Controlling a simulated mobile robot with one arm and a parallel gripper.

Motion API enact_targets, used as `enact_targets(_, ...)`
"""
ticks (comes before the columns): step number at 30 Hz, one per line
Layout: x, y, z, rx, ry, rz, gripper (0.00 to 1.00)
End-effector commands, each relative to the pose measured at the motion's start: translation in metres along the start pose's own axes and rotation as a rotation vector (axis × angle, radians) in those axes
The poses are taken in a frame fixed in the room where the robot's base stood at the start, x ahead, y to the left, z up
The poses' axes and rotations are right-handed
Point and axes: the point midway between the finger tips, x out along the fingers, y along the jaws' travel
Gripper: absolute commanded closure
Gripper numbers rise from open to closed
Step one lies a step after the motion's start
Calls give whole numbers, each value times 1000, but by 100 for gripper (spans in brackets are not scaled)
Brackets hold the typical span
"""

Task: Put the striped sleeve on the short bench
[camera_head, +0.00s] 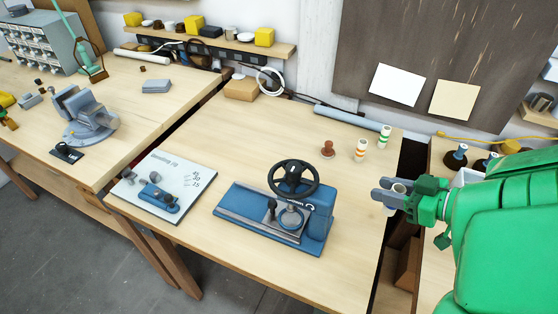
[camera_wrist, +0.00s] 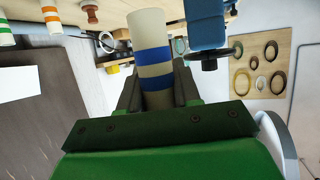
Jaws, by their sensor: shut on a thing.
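My gripper (camera_head: 393,194) is shut on a cream sleeve with blue stripes, and a small part of this sleeve (camera_head: 398,187) shows between the jaws. In the wrist view the blue-striped sleeve (camera_wrist: 152,52) stands out from between my gripper's fingers (camera_wrist: 157,95). My gripper is over the right edge of the middle bench (camera_head: 330,275), which looks like the short bench. An orange-striped sleeve (camera_head: 361,150) and a green-striped sleeve (camera_head: 384,137) stand upright on its back right part. Whether the held sleeve touches anything is hidden.
A blue machine with a black handwheel (camera_head: 296,178) stands mid-bench. A white board with small parts (camera_head: 190,170) lies left. A brown knob-like piece (camera_head: 327,149) stands near the sleeves. The bench's front right is clear. A gap separates this bench from the right-hand bench (camera_head: 436,280).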

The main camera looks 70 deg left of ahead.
Motion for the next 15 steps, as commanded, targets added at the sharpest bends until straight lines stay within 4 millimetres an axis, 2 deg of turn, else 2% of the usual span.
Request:
enact_targets(3, 8, -7, -3, -8, 0, -21, 96)
enact_targets(8, 11, -9, -4, -11, 0, -28, 96)
enact_targets(15, 18, 1, -1, -10, 2, -30, 96)
